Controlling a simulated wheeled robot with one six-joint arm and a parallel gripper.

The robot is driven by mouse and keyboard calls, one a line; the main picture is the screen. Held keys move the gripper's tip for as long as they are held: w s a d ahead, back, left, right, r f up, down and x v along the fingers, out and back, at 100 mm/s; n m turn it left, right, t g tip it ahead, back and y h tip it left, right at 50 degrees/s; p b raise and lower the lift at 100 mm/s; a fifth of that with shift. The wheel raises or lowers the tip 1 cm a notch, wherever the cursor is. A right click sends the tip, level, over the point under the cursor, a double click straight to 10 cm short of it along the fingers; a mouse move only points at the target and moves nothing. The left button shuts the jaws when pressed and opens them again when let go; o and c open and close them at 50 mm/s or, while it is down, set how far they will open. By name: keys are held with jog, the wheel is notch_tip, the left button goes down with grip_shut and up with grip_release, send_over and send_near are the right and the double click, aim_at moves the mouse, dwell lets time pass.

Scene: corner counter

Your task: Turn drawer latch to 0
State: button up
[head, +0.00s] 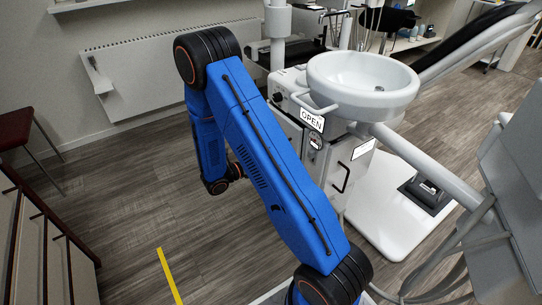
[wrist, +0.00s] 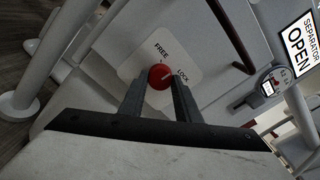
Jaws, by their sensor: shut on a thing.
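The drawer latch is a round red knob (wrist: 160,76) on a pale plate marked FREE and LOCK, seen in the wrist view. A short light mark on the knob seems to point toward the LOCK side; its exact angle is hard to read. My gripper (wrist: 158,83) has one dark finger on each side of the knob and is shut on it. In the head view my blue arm reaches down to the left of the white cabinet (head: 338,180); my gripper and the knob are hidden there.
A dark bar handle (wrist: 229,37) is on the panel near the knob. A SEPARATOR OPEN sign (wrist: 300,45) and a round gauge (wrist: 270,86) are at the right. A white basin (head: 362,84) overhangs the cabinet. Open floor (head: 130,210) lies left of my arm.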

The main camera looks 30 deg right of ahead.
jog(key=shift+r+n, duration=0.1)
jog(key=shift+n, duration=4.8)
jog(key=o, duration=1.1)
jog(key=shift+c, duration=0.2)
jog(key=shift+a, duration=0.15)
jog(key=a, duration=1.7)
jog(key=shift+s, duration=0.3)
jog(key=shift+a, duration=0.1)
